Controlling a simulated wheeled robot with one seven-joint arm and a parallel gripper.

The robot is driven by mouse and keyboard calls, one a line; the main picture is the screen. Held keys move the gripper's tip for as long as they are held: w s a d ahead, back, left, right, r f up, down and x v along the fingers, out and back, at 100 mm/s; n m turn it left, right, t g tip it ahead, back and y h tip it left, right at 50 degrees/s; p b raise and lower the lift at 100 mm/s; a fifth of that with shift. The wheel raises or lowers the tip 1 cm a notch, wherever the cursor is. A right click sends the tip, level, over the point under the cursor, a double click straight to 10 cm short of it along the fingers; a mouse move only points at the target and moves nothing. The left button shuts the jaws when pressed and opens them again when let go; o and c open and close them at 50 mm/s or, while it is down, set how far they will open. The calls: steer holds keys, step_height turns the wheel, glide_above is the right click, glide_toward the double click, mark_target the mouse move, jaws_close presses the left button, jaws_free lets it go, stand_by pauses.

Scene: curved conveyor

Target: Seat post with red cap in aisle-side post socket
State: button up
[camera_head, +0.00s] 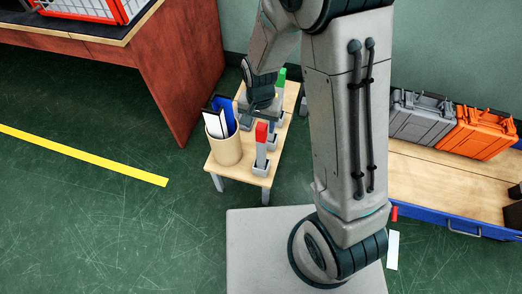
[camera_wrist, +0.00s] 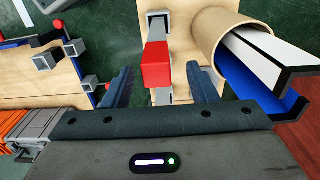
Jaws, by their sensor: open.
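The post with the red cap (camera_head: 262,131) stands upright in a grey socket (camera_head: 260,169) at the near end of a small wooden table. In the wrist view the red cap (camera_wrist: 156,70) lies in line with the gap between my fingers, and the grey post runs from it to a socket (camera_wrist: 158,24). My gripper (camera_wrist: 159,76) is open, with one finger on either side of the cap and visible space at both. I cannot tell whether the cap is within finger depth. More grey sockets (camera_head: 272,142) stand farther back; which is aisle-side is unclear.
A round tan bin (camera_head: 224,150) with white and blue folders stands close beside the post. A green-capped post (camera_head: 281,76) is at the table's far end. Grey (camera_head: 416,117) and orange (camera_head: 477,132) cases sit on a bench at right. A red-brown desk (camera_head: 178,65) is at left.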

mark_target(262, 133)
steer(key=f+b, duration=0.1)
steer(key=f, duration=0.4)
steer(key=shift+d+f+b, duration=0.2)
steer(key=shift+b, duration=0.15)
steer(key=shift+r, duration=0.1)
jaws_close()
